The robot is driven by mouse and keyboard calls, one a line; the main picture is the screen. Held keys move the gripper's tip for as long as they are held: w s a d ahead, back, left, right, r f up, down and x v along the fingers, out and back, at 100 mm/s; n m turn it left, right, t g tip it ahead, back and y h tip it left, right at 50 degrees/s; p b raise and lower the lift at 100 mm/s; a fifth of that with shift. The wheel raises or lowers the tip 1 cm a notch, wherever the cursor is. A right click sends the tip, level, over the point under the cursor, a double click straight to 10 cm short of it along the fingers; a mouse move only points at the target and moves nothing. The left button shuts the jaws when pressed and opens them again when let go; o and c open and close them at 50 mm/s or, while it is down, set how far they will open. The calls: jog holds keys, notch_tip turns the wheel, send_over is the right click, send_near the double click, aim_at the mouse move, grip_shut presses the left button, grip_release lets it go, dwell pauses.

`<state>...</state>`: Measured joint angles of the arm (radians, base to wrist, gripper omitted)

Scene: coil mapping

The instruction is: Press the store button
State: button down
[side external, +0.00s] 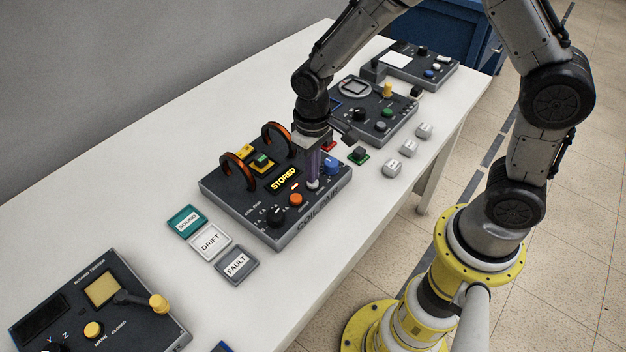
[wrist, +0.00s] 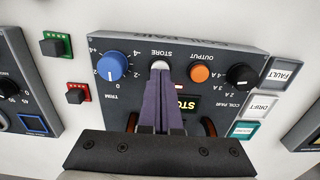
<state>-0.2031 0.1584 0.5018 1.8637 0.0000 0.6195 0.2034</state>
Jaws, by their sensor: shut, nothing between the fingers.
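The coil pair box (side external: 240,210) is a dark grey panel on the white table, with two copper coils (side external: 236,170) on top. Its display (side external: 284,179) reads STORED in yellow. The white store button (wrist: 160,66) is at the panel's front edge, partly hidden by my fingertips; it also shows in the side view (side external: 313,184). My gripper (wrist: 161,82) is shut and empty, its purple fingers pointing down with the tips at the button. They look to be touching it, but I cannot tell if it is pressed in. The blue trim knob (wrist: 112,66) and orange output button (wrist: 200,74) flank it.
Teal, white and grey trays marked SOUND, DRIFT and FAULT (side external: 237,265) lie left of the box. Other control panels (side external: 375,108) stand behind. Small green (side external: 358,155) and red blocks and white cubes (side external: 408,147) sit to the right.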

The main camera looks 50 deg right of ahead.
jog(key=shift+r, duration=2.75)
jog(key=shift+d, duration=0.1)
jog(key=s+d+r+m+t, duration=0.1)
jog(key=s+d+r+t, duration=0.15)
jog(key=r, duration=0.55)
jog(key=s+d+r+t, duration=0.2)
jog(key=s+d+r, duration=0.15)
jog(key=r, duration=0.35)
jog(key=s+d+n+t, duration=0.1)
jog(key=s, duration=1.1)
jog(key=shift+s+f, duration=0.2)
jog(key=shift+s, duration=0.05)
